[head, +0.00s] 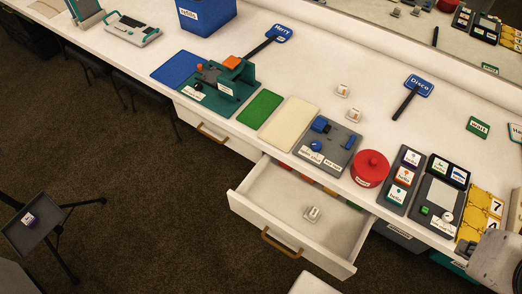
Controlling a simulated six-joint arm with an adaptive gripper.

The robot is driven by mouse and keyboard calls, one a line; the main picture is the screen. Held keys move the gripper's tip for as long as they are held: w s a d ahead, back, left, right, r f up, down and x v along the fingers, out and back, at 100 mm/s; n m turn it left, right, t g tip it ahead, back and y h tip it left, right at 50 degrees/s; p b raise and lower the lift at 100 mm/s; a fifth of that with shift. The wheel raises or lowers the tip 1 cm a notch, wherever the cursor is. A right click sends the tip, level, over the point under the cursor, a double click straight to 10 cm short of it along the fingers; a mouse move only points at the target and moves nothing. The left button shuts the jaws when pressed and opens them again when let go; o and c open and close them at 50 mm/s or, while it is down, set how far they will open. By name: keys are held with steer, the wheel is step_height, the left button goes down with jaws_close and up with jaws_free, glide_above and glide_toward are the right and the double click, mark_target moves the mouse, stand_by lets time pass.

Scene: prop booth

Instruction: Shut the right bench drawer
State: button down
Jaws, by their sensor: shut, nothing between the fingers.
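The right bench drawer (247,214) is white and stands pulled well out from the bench front. Its brass handle (280,245) is on the front panel. A small white block with a printed label (312,213) lies on the drawer floor, and several coloured items show at its back under the bench edge. A rounded grey part of my arm (497,262) shows at the lower right corner, apart from the drawer. I cannot make out my gripper's fingers in this view.
The left drawer (222,138) is shut. The white benchtop (310,60) holds a red round pot (370,167), a grey panel with blue parts (326,145) and several signs. A tripod tray (35,225) stands at the left. Dark floor is clear before the drawer's left side.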

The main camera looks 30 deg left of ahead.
steer(key=s+a+f+m, duration=0.3)
steer(key=a+f+m, duration=0.6)
steer(key=a+m, duration=0.3)
steer(key=s+a+f+m, duration=0.4)
steer(key=a+f+m, duration=0.6)
steer(key=a, duration=0.6)
steer(key=s+a+f+m+g, duration=0.1)
steer(key=s+a+f+m, duration=0.2)
steer(key=a+f+m, duration=0.7)
steer(key=a+m, duration=0.4)
steer(key=shift+s+f, duration=0.2)
steer(key=shift+f, duration=0.05)
steer(key=shift+f, duration=0.15)
steer(key=w+f, duration=0.7)
steer(key=f, duration=0.2)
steer(key=shift+w, duration=0.35)
